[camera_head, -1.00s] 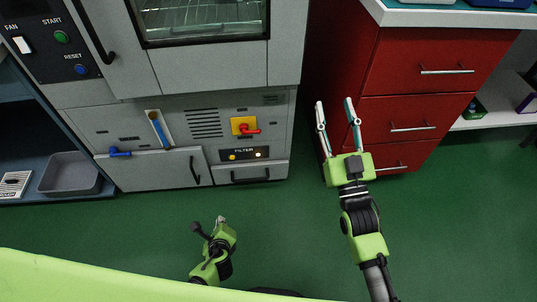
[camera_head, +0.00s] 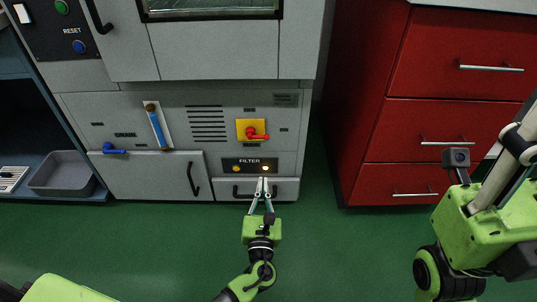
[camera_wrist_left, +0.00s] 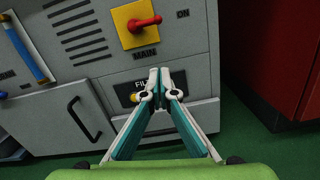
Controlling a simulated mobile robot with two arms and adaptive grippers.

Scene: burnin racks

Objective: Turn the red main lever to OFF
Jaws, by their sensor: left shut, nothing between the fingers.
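The red main lever (camera_head: 257,134) sits on a yellow square plate (camera_head: 244,124) on the grey machine's lower panel. Its handle points right. In the left wrist view the lever (camera_wrist_left: 145,22) points right, toward the ON label (camera_wrist_left: 183,13), with MAIN printed below the yellow plate (camera_wrist_left: 127,38). My left gripper (camera_head: 263,181) is shut and empty, below the lever and in front of the FILTER panel (camera_head: 249,165). It also shows in the left wrist view (camera_wrist_left: 160,75), apart from the lever. My right arm is at the right edge; its fingertips are not in view.
A blue valve handle (camera_head: 114,149) and a blue tube gauge (camera_head: 157,128) are left of the lever. A black drawer handle (camera_head: 245,194) is behind my left gripper. Red drawers (camera_head: 440,74) stand to the right. The green floor (camera_head: 325,235) is clear in the middle.

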